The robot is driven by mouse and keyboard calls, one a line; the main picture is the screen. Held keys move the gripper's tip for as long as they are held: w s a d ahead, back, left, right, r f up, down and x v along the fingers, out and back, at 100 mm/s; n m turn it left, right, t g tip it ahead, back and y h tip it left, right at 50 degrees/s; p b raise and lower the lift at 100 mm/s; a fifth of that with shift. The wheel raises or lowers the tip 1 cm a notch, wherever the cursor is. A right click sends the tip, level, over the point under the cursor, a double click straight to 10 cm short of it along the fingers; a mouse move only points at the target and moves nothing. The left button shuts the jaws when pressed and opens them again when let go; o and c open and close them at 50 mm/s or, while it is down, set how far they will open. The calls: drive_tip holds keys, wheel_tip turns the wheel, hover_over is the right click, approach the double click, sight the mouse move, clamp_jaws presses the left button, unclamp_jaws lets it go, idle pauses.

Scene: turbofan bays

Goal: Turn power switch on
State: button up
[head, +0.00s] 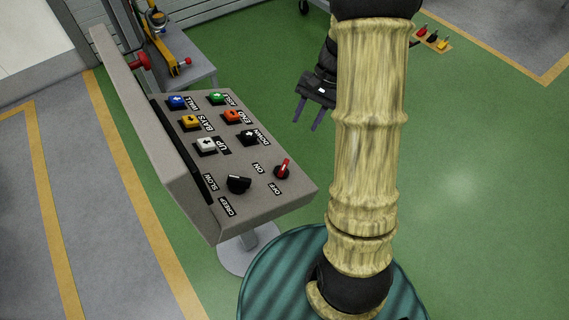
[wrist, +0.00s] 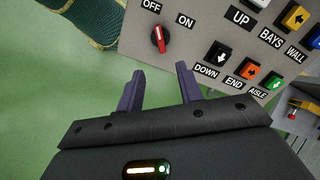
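The power switch (head: 283,169) is a red-handled rotary knob near the lower right corner of the grey control panel (head: 289,192). In the wrist view, the red switch (wrist: 158,39) sits between the OFF label (wrist: 151,6) and my gripper, with the ON label (wrist: 186,21) to its upper right. Its handle lines up roughly with OFF. My gripper (head: 309,116) is off the panel's right side in the head view. In the wrist view, my gripper (wrist: 160,84) is open and empty, its two purple fingers apart and pointing toward the switch without touching it.
A black SLOW/CREEP knob (head: 238,184) sits left of the switch. Several coloured arrow buttons, including a black DOWN button (head: 249,137), sit above it. A workbench (head: 190,78) with yellow equipment stands behind.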

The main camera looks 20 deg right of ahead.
sight(285, 165)
drive_tip(key=p+x, duration=0.3)
drive_tip(key=x, duration=1.4)
drive_tip(key=shift+s+a+f, duration=0.1)
drive_tip(key=shift+f, duration=0.05)
clamp_jaws()
